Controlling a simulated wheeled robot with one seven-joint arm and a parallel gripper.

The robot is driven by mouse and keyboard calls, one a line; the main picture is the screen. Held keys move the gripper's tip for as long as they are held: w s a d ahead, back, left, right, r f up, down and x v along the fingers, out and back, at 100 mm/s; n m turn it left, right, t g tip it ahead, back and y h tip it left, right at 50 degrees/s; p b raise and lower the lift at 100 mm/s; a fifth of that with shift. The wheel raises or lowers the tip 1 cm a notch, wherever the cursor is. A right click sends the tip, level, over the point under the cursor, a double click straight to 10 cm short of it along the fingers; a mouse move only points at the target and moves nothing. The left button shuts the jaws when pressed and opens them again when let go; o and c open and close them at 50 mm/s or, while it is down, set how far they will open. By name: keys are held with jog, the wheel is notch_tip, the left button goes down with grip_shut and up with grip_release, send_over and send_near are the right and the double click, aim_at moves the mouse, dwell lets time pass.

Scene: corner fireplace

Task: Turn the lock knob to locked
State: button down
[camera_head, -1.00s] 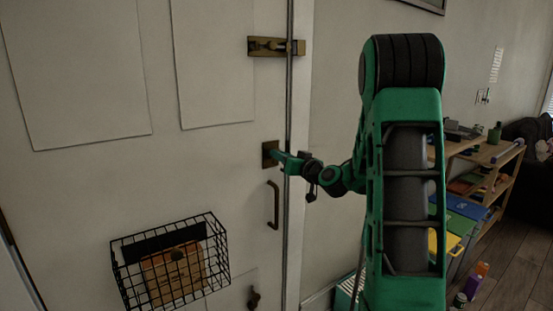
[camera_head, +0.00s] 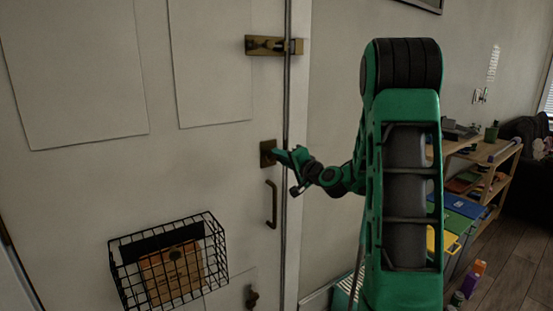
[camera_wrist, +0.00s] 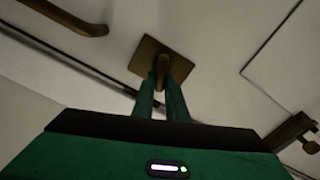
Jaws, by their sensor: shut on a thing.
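The lock plate (camera_head: 267,153) is a square brass plate on the white door, above the pull handle. The lock knob (camera_wrist: 162,64) stands out from the plate (camera_wrist: 146,58) in the wrist view. My gripper (camera_wrist: 161,82) has its two green fingers on either side of the knob and is shut on it. In the head view my gripper (camera_head: 279,154) reaches the plate from the right and covers the knob. The wrist view appears rolled, with the plate tilted in the picture.
A brass latch (camera_head: 272,46) is above the lock, and a pull handle (camera_head: 271,204) hangs close below. A black wire basket (camera_head: 170,262) holding a box is on the lower door. A wooden shelf (camera_head: 490,165) stands right of my arm.

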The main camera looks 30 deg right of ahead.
jog(key=shift+d+f+m, duration=0.1)
jog(key=shift+f+m, duration=0.1)
jog(key=shift+m, duration=0.95)
jog(key=shift+d+f+m, duration=0.1)
jog(key=shift+f+m, duration=0.05)
jog(key=shift+m, duration=1)
jog(key=c, duration=1.8)
grip_release()
jog(key=shift+o, duration=0.2)
jog(key=shift+a, duration=0.1)
jog(key=s, duration=1)
jog(key=shift+s+d, duration=0.2)
jog(key=shift+s, duration=0.15)
